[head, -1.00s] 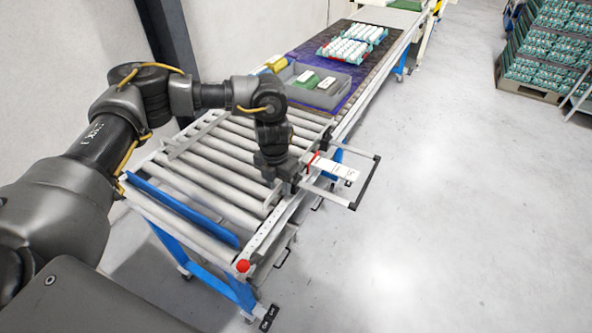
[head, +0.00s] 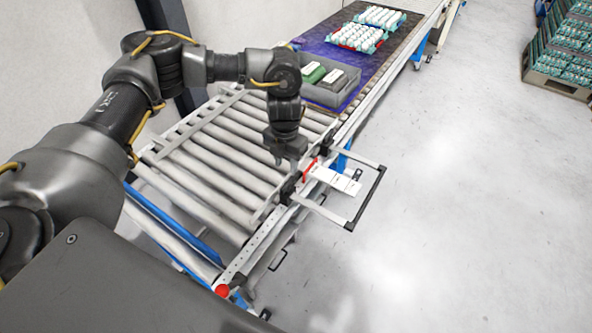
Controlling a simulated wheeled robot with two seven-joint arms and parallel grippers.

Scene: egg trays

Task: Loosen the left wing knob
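The left wing knob is probably the small black part (head: 289,188) on the near rail clamp of the side guide frame; its wings are too small to make out. A second black clamp part (head: 325,146) sits farther along the rail. My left gripper (head: 285,163) points down above the rollers, just up and left of the nearer black part, and looks apart from it. Its fingertips are dark and small, so I cannot tell whether they are open. My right gripper is not in view.
The guide frame (head: 367,205) with a white label plate (head: 335,179) and a red piece sticks out right of the roller conveyor (head: 190,178). A grey bin (head: 327,97) and egg trays (head: 357,38) stand farther back.

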